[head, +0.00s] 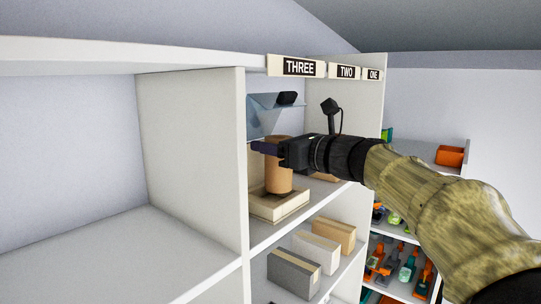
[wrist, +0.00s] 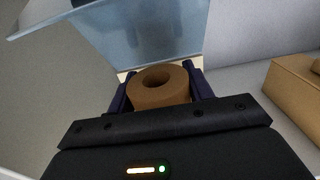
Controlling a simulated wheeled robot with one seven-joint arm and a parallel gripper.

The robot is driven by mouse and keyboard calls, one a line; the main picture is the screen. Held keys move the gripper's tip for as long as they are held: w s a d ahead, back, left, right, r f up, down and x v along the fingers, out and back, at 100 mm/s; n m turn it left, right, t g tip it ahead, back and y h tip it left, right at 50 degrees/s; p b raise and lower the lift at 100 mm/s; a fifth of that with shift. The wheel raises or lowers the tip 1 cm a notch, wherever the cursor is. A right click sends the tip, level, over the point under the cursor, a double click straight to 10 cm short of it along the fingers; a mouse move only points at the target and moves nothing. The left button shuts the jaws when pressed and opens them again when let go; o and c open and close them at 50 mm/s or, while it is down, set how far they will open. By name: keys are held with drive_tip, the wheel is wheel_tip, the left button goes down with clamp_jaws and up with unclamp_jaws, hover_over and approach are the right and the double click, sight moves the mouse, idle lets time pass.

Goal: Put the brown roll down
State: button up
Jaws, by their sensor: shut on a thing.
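The brown roll (head: 279,180) is an upright cardboard-coloured cylinder with a hole through its middle; its top also shows in the wrist view (wrist: 157,86). My gripper (head: 268,149) reaches in from the right and is shut on the upper part of the roll. In the wrist view its dark fingers stand on both sides of the roll. The roll's lower end is at a shallow cream tray (head: 279,210) on the shelf under the label THREE. I cannot tell whether the roll touches the tray's floor.
A white divider (head: 196,150) is close on the left. A cardboard box (wrist: 296,88) stands to the right. Several boxes (head: 317,252) sit on the shelf below. The far-left shelf is bare.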

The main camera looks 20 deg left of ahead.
sight(266, 157)
drive_tip(key=shift+s+a, duration=0.1)
drive_tip(key=shift+a, duration=0.3)
drive_tip(key=shift+a+f+p, duration=0.2)
drive_tip(key=shift+f+p, duration=0.3)
drive_tip(key=shift+f, duration=0.2)
drive_tip(key=shift+a+f+p, duration=0.2)
drive_tip(key=shift+f+p, duration=0.25)
drive_tip(key=shift+f, duration=0.25)
drive_tip(key=shift+w+f, duration=0.2)
drive_tip(key=shift+f, duration=0.15)
drive_tip(key=shift+f, duration=0.1)
drive_tip(key=o, duration=1.1)
drive_tip(key=b+v, duration=0.5)
drive_tip(key=v, duration=0.7)
drive_tip(key=shift+b, duration=0.3)
